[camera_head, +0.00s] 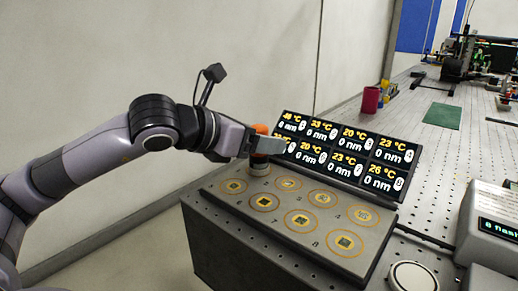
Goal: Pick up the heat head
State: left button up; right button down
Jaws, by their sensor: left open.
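The heat head looks to be the orange-topped piece (260,129) at the back left corner of the dark sample block (225,262). Its pale round lower part (259,169) shows beneath the gripper, at the block's top. My left gripper (268,146) is open at the piece, its grey fingers level with the middle of it and hiding that part. I cannot tell whether the fingers touch it. My right gripper is not in view.
The block's top has several numbered round sample spots (299,221). A dark display panel (345,152) with temperatures stands right behind the block. A white instrument (490,225) and a white disc (411,276) are at the right. A red cup (371,100) stands farther back.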

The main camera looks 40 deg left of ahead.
pick_arm(q)
jog(key=shift+x, duration=1)
jog(key=shift+r, duration=0.1)
grip_shut()
